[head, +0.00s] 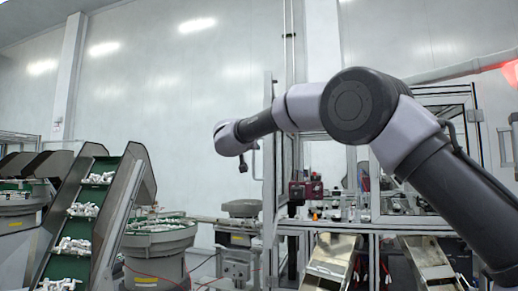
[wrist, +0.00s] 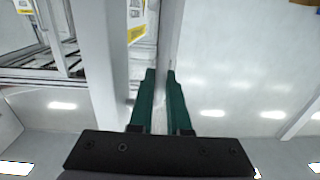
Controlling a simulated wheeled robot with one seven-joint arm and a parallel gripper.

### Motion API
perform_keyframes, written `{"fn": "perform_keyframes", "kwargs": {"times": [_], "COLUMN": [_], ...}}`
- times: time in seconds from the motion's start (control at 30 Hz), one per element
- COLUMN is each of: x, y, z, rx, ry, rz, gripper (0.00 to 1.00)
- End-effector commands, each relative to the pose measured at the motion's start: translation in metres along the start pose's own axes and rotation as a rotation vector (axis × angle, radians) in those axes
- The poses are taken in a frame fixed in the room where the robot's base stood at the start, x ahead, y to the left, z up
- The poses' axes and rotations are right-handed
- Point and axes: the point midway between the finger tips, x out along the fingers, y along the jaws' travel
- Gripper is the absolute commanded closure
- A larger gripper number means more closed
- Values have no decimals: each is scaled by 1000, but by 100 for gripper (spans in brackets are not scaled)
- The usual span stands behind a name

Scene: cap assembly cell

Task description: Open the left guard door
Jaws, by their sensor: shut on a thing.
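In the wrist view, my gripper (wrist: 160,73) has its two green fingers on either side of a narrow light-grey upright bar (wrist: 170,35), shut on it. The bar looks like the edge of the left guard door; its handle cannot be made out. In the head view, a tall pale door frame (head: 268,185) stands nearly edge-on at the left side of the cell, apparently swung outward.
The cell frame (head: 435,228) with two metal chutes (head: 328,262) stands right of the door. At left are an inclined green conveyor (head: 85,210) with white parts and a round feeder bowl (head: 160,240). In the wrist view, a thick white post (wrist: 103,60) stands left of the fingers.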

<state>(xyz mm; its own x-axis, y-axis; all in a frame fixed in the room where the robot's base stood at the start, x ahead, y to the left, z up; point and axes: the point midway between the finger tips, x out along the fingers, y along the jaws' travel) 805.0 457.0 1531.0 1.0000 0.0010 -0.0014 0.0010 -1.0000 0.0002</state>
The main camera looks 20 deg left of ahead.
Motion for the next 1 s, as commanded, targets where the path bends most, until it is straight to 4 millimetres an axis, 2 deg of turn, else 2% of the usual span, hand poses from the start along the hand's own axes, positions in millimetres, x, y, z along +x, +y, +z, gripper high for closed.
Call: {"fn": "perform_keyframes", "kwargs": {"times": [0.4, 0.43, 0.47, 0.8, 0.87, 1.0], "x": [1, 1, 1, -2, -7, -30], "y": [1, 1, 1, -1, -1, -1], "z": [-3, -3, -3, -2, -2, -2], "rx": [0, 0, 0, 1, 1, 0], "ry": [5, 5, 5, 2, 2, 1], "rz": [7, 8, 7, 4, 4, 2], "gripper": [100, 77, 72, 72, 72, 72]}}
